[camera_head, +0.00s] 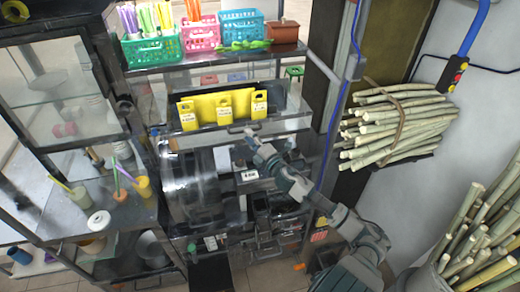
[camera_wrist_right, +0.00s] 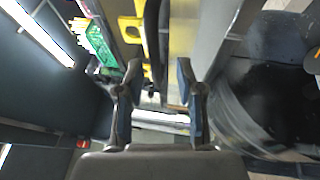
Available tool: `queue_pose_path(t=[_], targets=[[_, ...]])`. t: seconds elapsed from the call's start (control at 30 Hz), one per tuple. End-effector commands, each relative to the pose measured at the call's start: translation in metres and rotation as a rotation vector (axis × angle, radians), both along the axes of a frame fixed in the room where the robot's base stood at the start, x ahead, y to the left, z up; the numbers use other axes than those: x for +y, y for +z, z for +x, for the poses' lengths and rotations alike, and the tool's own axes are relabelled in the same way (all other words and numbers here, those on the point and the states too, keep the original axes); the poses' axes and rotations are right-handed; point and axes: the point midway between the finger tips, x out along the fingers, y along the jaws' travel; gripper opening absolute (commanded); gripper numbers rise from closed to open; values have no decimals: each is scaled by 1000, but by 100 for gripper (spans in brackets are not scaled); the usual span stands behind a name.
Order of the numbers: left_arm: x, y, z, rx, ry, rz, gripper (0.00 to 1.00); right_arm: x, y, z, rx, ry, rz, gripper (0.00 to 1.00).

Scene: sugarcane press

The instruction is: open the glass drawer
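A clear-fronted panel (camera_head: 285,126) with a handle (camera_head: 243,126) runs across the press below the yellow labelled holder (camera_head: 222,108); it looks like the glass drawer, but I cannot be sure. My right gripper (camera_head: 251,140) is just below and in front of that handle. In the right wrist view its two fingers (camera_wrist_right: 158,92) are spread apart. A pale bar (camera_wrist_right: 160,120) shows across the space between them; I cannot tell whether they touch it. How far the drawer stands out is unclear. My left gripper is not in view.
A clear curved cover (camera_head: 188,188) sits left of my right gripper. Green (camera_head: 153,50), pink (camera_head: 201,35) and blue (camera_head: 241,24) baskets stand on the upper shelf. Bundled cane (camera_head: 398,125) is at the right. Cups (camera_head: 80,196) stand on the left shelf.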

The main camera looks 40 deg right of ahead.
Motion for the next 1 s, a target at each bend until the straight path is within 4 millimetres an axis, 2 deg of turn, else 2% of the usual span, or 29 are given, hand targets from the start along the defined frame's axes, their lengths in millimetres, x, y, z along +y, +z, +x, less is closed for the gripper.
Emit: queue_pose_path(t=[0.2,0.4,0.6,1.0], targets=[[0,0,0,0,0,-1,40,6,-11,-43,6,2,3,37],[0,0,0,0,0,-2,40,10,-15,-69,5,2,1,37],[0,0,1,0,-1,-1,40,10,-17,-78,4,1,0,37],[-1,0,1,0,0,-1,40,9,-17,-78,4,2,1,37]])
